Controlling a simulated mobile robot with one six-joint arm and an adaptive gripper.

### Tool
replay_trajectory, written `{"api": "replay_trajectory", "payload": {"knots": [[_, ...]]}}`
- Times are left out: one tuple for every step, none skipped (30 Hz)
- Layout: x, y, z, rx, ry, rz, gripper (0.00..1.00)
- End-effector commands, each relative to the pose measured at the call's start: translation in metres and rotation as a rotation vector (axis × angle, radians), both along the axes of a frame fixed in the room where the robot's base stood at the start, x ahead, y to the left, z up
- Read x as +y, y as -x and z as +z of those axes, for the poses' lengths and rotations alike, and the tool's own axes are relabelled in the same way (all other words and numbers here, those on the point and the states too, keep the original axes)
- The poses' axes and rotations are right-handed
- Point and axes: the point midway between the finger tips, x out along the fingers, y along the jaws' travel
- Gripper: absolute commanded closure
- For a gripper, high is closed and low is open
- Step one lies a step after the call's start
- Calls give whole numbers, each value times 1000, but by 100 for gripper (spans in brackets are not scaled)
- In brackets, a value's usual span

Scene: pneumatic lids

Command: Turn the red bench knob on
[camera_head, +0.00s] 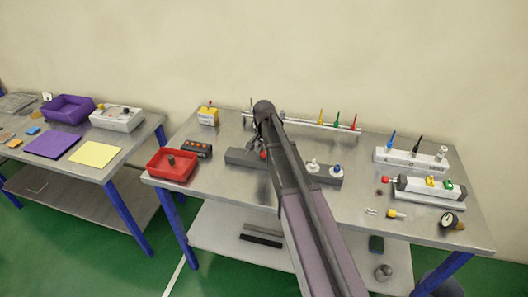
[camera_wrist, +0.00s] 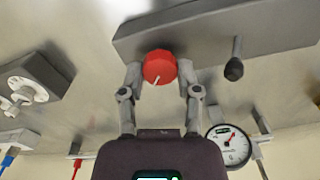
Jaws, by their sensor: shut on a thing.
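The red bench knob (camera_wrist: 159,66) is a round red dial with a white pointer line, set on a grey block (camera_wrist: 220,28). In the wrist view my gripper (camera_wrist: 160,76) has one finger on each side of it and is shut on it. The pointer line slants in the picture; I cannot tell from it whether the knob is on. In the head view only a bit of the red knob (camera_head: 264,155) shows beside my arm, and the grey block (camera_head: 240,157) is partly hidden by the arm.
A black-tipped lever (camera_wrist: 234,68) stands on the same block. A dial gauge (camera_wrist: 229,145) is close to my right finger in the wrist view. White fittings (camera_head: 312,166) are right of my arm. A red tray (camera_head: 172,178) and a box with orange buttons (camera_head: 197,150) are at left.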

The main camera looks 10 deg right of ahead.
Motion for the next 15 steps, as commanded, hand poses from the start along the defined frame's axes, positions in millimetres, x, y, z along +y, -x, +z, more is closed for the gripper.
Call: {"api": "replay_trajectory", "payload": {"knots": [[0, 0, 0, -1, -1, 22, 100], [0, 0, 0, -1, -1, 39, 100], [0, 0, 0, -1, -1, 62, 100], [0, 0, 0, -1, -1, 81, 100], [0, 0, 0, -1, -1, 102, 100], [1, 0, 0, -1, -1, 131, 100], [1, 0, 0, -1, -1, 153, 100], [1, 0, 0, -1, -1, 177, 100], [1, 0, 0, -1, -1, 211, 100], [1, 0, 0, -1, -1, 237, 100], [1, 0, 0, -1, -1, 265, 100], [1, 0, 0, -1, -1, 301, 100], [1, 0, 0, -1, -1, 329, 100], [1, 0, 0, -1, -1, 358, 100], [1, 0, 0, -1, -1, 396, 100]]}}
